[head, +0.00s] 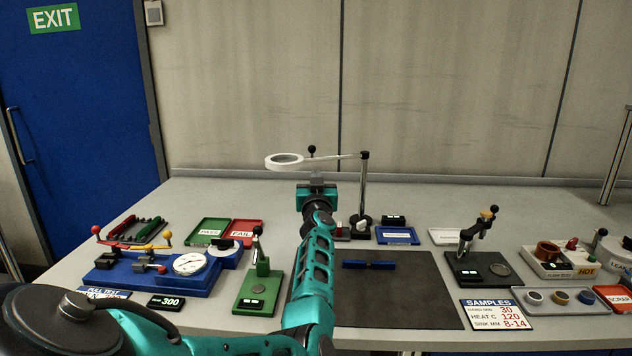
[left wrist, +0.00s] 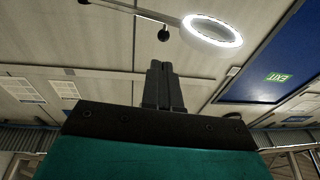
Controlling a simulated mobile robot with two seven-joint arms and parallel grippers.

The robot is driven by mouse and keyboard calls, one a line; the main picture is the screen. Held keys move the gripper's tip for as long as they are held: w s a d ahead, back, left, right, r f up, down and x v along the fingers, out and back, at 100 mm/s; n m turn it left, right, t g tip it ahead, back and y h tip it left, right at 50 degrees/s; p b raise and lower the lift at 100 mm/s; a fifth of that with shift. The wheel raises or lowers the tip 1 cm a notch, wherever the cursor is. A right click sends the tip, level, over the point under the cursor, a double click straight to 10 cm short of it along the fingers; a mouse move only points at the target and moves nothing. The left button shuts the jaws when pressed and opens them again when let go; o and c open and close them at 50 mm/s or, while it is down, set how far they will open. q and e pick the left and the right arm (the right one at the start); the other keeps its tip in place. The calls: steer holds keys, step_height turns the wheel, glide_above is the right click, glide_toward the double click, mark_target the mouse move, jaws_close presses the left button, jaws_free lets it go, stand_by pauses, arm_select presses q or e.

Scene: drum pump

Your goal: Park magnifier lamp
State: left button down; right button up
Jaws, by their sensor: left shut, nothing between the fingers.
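The magnifier lamp (head: 295,166) is a white ring on a thin white arm. The arm joins a dark upright post (head: 363,185) at the right, on a black base on the bench. A black ball knob (head: 312,149) stands up from the arm near the ring. My left gripper (head: 317,179) is in front of and below the lamp arm, shut and empty. In the left wrist view its closed fingers (left wrist: 161,84) point toward the knob (left wrist: 164,34), with a visible gap between them. The lit ring (left wrist: 236,40) is to the right there. My right gripper is out of view.
A dark mat (head: 410,290) lies in front with a blue fixture (head: 369,264). A green stand (head: 258,285) and a blue pull tester (head: 150,275) are at left. A clamp stand (head: 478,265) is at right. The bench behind the post is clear.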

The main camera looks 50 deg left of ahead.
arm_select(q)
steer(key=shift+s+d+f, duration=0.15)
steer(key=shift+s+d, duration=0.3)
steer(key=shift+d, duration=0.1)
stand_by(0.4)
